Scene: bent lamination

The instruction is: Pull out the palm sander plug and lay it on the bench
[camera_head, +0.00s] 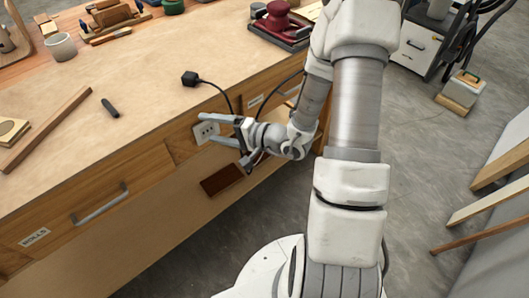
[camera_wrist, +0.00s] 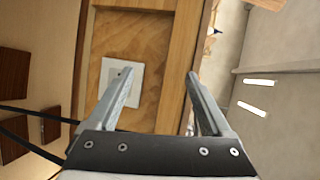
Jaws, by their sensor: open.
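A black plug (camera_head: 190,78) lies on the bench top near its front edge. Its black cord runs right and drops over the edge towards my gripper. The pale socket plate (camera_head: 206,131) is on the bench's front face and also shows in the wrist view (camera_wrist: 135,72), partly behind a finger; I see no plug in it. My gripper (camera_head: 208,127) is open in front of the socket, with nothing between its fingers in the wrist view (camera_wrist: 160,74). A dark red tool (camera_head: 279,14), perhaps the palm sander, stands at the back right of the bench (camera_head: 150,100).
A dark marker-like piece (camera_head: 110,108) and a wooden strip (camera_head: 48,130) lie on the left of the bench. A grey cup (camera_head: 61,46) stands farther back. Black cords (camera_wrist: 22,112) cross the wrist view's left side. A drawer handle (camera_head: 100,204) sticks out at lower left.

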